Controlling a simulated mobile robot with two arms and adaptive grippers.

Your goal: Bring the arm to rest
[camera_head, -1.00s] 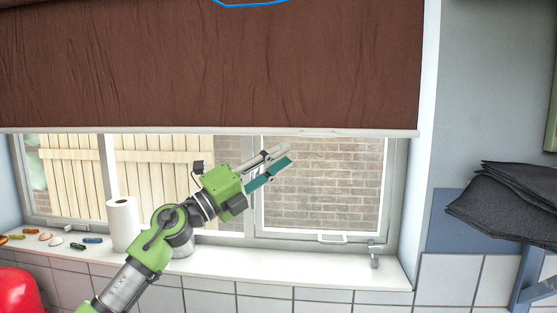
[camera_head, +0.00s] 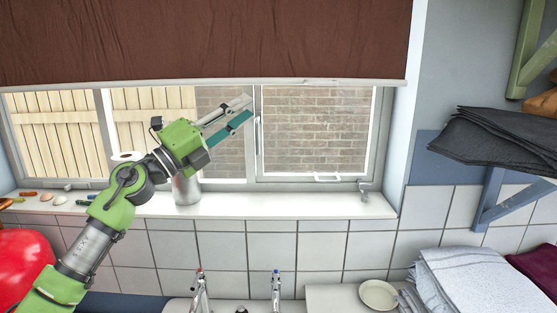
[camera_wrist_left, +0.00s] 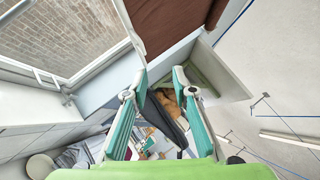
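My left arm (camera_head: 122,195), green and grey, comes in from the lower left of the head view and is raised in front of the window. Its gripper (camera_head: 249,106) points up and right, with its tips before the window's middle frame. In the left wrist view the two teal-padded fingers (camera_wrist_left: 158,80) stand apart with nothing held between them. Dark cloth and an orange-brown thing show farther off between the fingers. My right gripper is in neither view.
A brown blind (camera_head: 200,40) hangs above. The white sill (camera_head: 300,205) carries a paper roll, a metal canister (camera_head: 186,190) and small shells. Below are taps (camera_head: 276,285) and a plate (camera_head: 378,295). Folded towels (camera_head: 480,285) and dark cloths (camera_head: 495,135) are at right.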

